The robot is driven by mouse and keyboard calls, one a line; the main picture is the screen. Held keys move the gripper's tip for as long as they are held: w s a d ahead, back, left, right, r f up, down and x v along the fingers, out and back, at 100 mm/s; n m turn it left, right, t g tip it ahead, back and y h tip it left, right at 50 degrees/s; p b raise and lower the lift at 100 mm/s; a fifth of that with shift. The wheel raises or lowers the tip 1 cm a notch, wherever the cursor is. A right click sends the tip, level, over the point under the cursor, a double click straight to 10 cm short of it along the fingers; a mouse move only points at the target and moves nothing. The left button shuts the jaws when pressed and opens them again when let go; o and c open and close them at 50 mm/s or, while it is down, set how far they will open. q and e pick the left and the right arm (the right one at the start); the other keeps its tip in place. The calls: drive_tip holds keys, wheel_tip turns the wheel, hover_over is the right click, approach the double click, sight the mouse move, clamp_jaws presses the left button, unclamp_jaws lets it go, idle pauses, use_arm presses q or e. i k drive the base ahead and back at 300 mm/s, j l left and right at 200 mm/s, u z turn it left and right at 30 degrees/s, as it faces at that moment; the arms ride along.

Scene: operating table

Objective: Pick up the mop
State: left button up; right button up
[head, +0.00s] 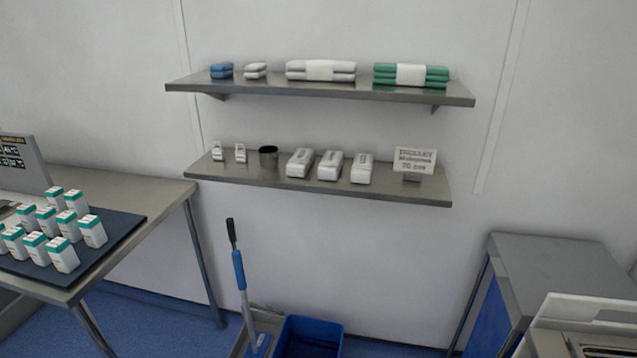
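The mop (241,277) stands in the lower middle of the head view, leaning a little to the left. It has a grey shaft, a blue sleeve and a black grip at the top. Its lower end goes down by a grey frame beside a blue bucket (310,338), and the mop head cannot be made out. Neither of my grippers shows in the head view.
A steel table (150,185) at left holds a dark tray (125,226) with several white-and-green boxes. Two wall shelves (330,90) (300,183) with packs hang above the mop. A grey cabinet (550,262) stands at right. Blue floor (160,322) shows left of the mop.

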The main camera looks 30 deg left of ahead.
sight(260, 344)
drive_tip(key=u, duration=1.4)
